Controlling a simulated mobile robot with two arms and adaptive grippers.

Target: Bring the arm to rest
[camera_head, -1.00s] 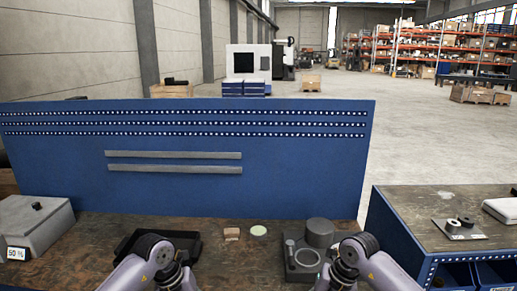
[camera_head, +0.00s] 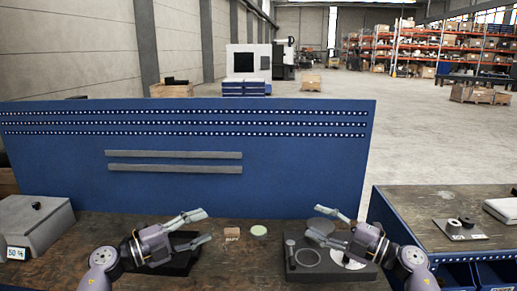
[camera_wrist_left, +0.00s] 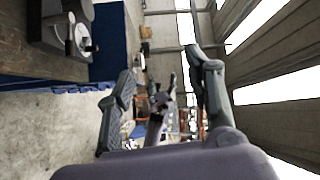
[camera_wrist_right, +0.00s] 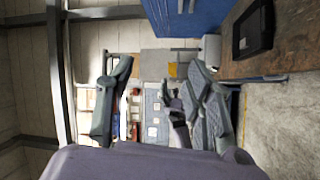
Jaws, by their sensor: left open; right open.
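A dark grey device (camera_head: 300,272) with a flat base and round parts stands on the bench at right of centre. It also shows in the left wrist view (camera_wrist_left: 52,28); I cannot tell which part is the microscope arm. My right gripper (camera_head: 315,221) is open and empty above this device, fingers pointing left and partly hiding it. My left gripper (camera_head: 208,225) is open and empty above a black tray (camera_head: 182,268), fingers pointing right. The two grippers face each other with a wide gap. Each wrist view shows spread, empty fingers.
A small brown block (camera_head: 231,234) and a pale green disc (camera_head: 259,230) lie between the grippers. A grey box (camera_head: 35,230) with a display reading 50 % stands at left. A blue panel (camera_head: 280,180) closes the bench's back. A side cabinet (camera_head: 425,215) stands at right.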

